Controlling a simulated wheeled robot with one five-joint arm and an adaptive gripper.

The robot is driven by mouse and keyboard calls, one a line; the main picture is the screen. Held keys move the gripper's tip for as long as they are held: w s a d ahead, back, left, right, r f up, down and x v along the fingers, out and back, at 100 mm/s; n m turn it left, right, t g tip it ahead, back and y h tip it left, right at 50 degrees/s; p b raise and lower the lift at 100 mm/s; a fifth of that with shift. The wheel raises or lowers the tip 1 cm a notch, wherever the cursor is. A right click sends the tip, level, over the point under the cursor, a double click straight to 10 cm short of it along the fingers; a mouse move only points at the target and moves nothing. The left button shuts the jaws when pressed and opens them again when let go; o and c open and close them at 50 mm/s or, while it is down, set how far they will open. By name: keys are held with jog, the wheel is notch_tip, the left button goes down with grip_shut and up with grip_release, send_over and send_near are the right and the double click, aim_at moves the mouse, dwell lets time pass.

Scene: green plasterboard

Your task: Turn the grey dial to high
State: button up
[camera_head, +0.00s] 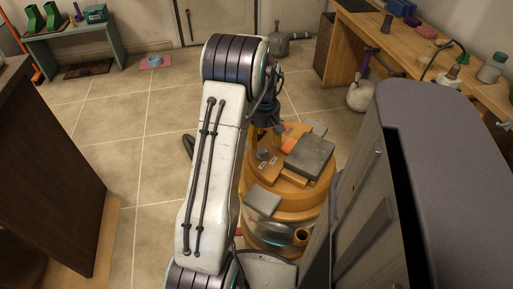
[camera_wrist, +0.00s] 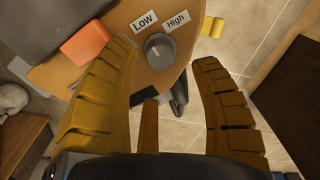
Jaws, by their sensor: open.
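The grey dial (camera_wrist: 160,48) is a round knob on the orange-yellow top of a vacuum-like machine (camera_head: 285,205). A white LOW label (camera_wrist: 143,21) and a white High label (camera_wrist: 176,22) sit just beyond it in the wrist view. The dial also shows small in the head view (camera_head: 262,155); which label it points at I cannot tell. My gripper (camera_wrist: 164,53) is open, with one yellow finger on each side of the dial in the wrist view. In the head view my gripper (camera_head: 264,137) hangs just above the dial. Contact with it is not visible.
An orange switch or block (camera_wrist: 84,43) lies left of the dial. Dark grey pads (camera_head: 309,156) cover other parts of the machine top. A grey cabinet (camera_head: 450,170) stands close on the right. A wooden workbench (camera_head: 400,50) is behind. Tiled floor (camera_head: 110,110) is open at left.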

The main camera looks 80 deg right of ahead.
aim_at(263, 149)
jog(key=shift+f+b, duration=0.5)
jog(key=shift+f, duration=2.35)
jog(key=shift+o, duration=0.2)
grip_shut()
